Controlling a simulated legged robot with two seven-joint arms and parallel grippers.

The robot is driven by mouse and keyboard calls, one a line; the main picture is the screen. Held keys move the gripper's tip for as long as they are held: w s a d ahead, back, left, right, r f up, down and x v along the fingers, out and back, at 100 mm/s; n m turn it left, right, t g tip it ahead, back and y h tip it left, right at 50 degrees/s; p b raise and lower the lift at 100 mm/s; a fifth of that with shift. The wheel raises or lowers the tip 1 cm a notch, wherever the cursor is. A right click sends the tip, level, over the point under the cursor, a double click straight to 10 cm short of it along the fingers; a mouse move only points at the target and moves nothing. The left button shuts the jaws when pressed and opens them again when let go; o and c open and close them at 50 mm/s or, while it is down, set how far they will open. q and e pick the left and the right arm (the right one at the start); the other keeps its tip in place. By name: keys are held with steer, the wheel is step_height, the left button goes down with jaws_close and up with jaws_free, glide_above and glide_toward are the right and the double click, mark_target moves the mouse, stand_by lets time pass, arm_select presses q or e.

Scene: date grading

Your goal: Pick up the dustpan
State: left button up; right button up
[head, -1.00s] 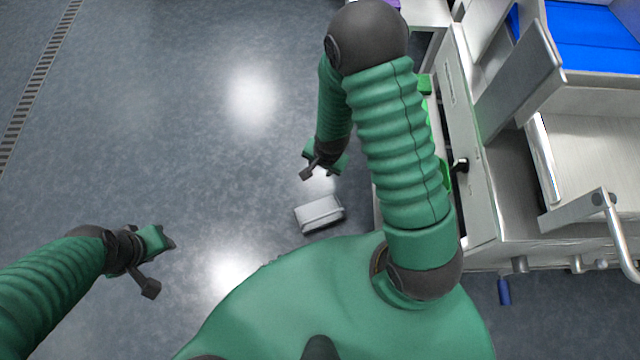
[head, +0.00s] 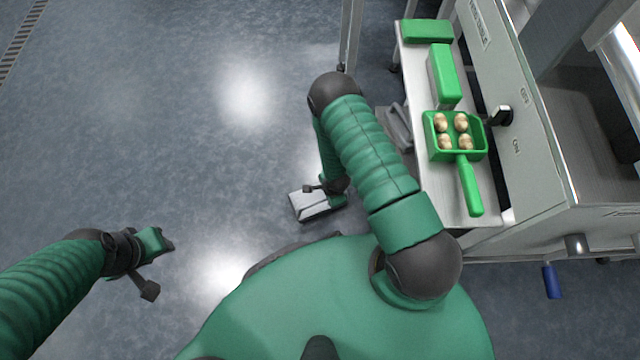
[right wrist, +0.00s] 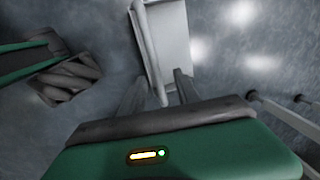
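The dustpan (head: 312,207), a pale grey flat tray, lies on the floor in front of my body in the head view. In the right wrist view the dustpan (right wrist: 172,40) is ahead, with a narrow grey part reaching down between my fingers. My right gripper (head: 325,192) is at the dustpan, low over it. In the right wrist view its fingers (right wrist: 160,92) stand apart on either side of the narrow part, with gaps visible. Whether either finger touches is unclear. My left gripper (head: 160,266) is open and empty above the floor at left.
A grey object (head: 395,128) stands beside the ledge. The floor to the left is clear.

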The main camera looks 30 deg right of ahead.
steer(key=f+b, duration=0.2)
steer(key=f, duration=0.1)
steer(key=f+b, duration=0.2)
steer(key=shift+w+d+f, duration=0.2)
steer(key=shift+d, duration=0.1)
steer(key=shift+r, duration=0.15)
steer(key=shift+c, duration=0.5)
jaws_close()
stand_by(0.3)
